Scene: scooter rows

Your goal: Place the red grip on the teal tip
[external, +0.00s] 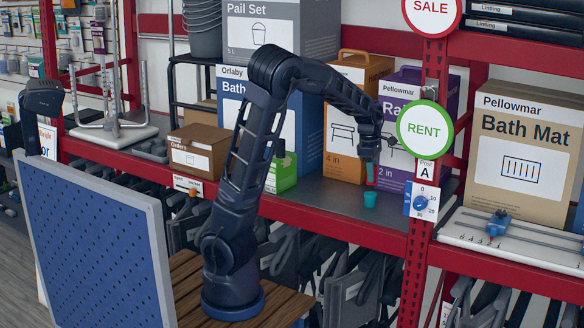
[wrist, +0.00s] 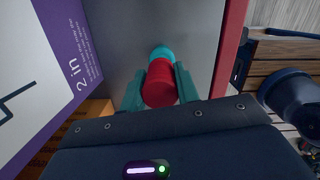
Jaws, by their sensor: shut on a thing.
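The red grip (external: 371,172) is a small red cylinder held upright between the fingers of my gripper (external: 371,178), above the shelf near its front edge. In the wrist view the red grip (wrist: 163,84) sits between two teal-green fingers, which are shut on it. The teal tip (external: 370,199) is a short teal piece standing on the shelf, just below the red grip, with a small gap showing between them. In the wrist view the teal tip (wrist: 161,53) is partly hidden behind the red grip.
A purple box (external: 410,80) stands close behind my gripper, with an orange box (external: 352,115) to its left. The round RENT sign (external: 424,128) on the red post is close to the right. The grey shelf (external: 325,200) is bare left of the teal tip.

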